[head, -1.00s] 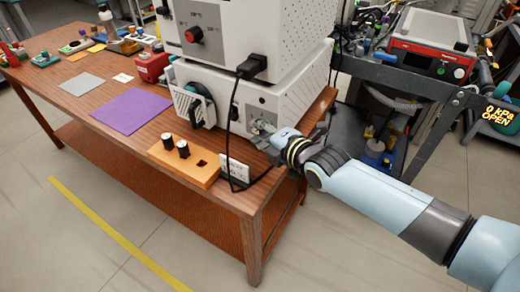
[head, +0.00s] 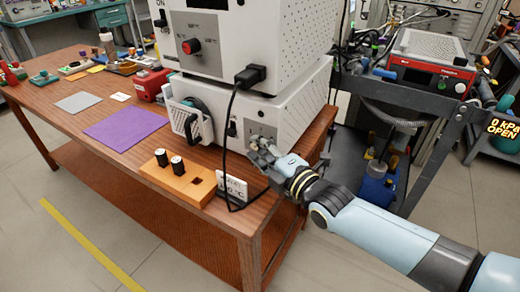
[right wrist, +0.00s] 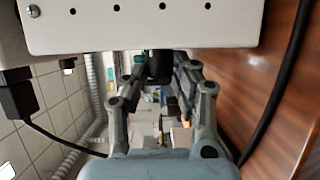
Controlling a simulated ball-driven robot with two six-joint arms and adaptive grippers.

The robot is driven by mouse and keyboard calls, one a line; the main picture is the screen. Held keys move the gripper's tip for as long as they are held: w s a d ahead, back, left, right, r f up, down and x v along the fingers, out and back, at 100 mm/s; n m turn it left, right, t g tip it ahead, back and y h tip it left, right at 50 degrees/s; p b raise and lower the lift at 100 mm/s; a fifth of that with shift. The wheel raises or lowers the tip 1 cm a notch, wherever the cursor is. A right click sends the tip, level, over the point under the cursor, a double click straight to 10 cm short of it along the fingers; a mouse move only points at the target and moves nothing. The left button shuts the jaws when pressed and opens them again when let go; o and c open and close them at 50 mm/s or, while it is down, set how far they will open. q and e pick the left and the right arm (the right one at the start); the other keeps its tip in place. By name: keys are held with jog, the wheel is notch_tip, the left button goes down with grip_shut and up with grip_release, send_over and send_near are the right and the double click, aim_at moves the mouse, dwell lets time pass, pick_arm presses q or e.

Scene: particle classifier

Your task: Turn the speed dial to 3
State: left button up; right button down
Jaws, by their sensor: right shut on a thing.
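My right gripper (head: 260,149) is at the small grey front panel (head: 262,129) of the lower white machine (head: 290,110). Its fingers cover most of the dial there, so its setting cannot be read. In the right wrist view, a dark knob (right wrist: 160,66) sits between the fingertips of my right gripper (right wrist: 161,78), just below the white housing (right wrist: 150,30). The gripper is shut on this knob. A red knob (head: 190,46) on the upper white machine (head: 285,40) is apart from the gripper. My left gripper is not in view.
A black cable (head: 226,140) hangs from a plug (head: 250,76) close to my right gripper. An orange block (head: 190,186) with black-capped vials and a small white card (head: 236,187) stand at the table's front edge. A purple mat (head: 128,128) lies left. A dark cart frame (head: 400,84) stands right.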

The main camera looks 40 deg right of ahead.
jog(key=c, duration=1)
grip_release()
jog(key=shift+c, duration=0.2)
jog(key=s, duration=1.2)
jog(key=shift+r, duration=0.15)
